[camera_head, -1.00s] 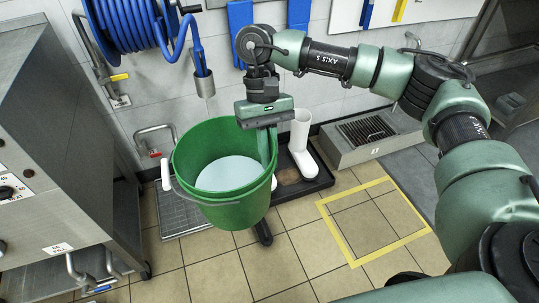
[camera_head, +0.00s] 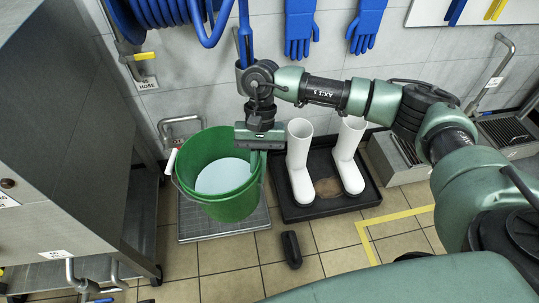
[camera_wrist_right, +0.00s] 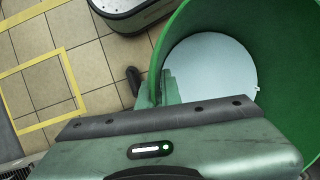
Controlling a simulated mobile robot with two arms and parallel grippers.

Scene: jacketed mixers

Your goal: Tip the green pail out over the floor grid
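The green pail (camera_head: 239,206) is upright with pale liquid (camera_head: 222,176) inside, and its wire handle hangs at the side. In the head view it appears over the metal floor grid (camera_head: 240,225), covering most of it; its height above the grid is hard to judge. My right gripper (camera_head: 258,155) is shut on the pail's right rim. In the right wrist view the fingers (camera_wrist_right: 160,88) straddle the pail's wall (camera_wrist_right: 215,14). My left gripper is not in view.
White boots (camera_head: 299,165) stand in a black tray (camera_head: 290,211) right of the pail. A dark oblong object (camera_head: 291,250) lies on the tiles. A steel machine (camera_head: 70,150) is close on the left. A pipe (camera_head: 181,121) is on the wall behind. Yellow tape (camera_head: 398,214) marks floor at right.

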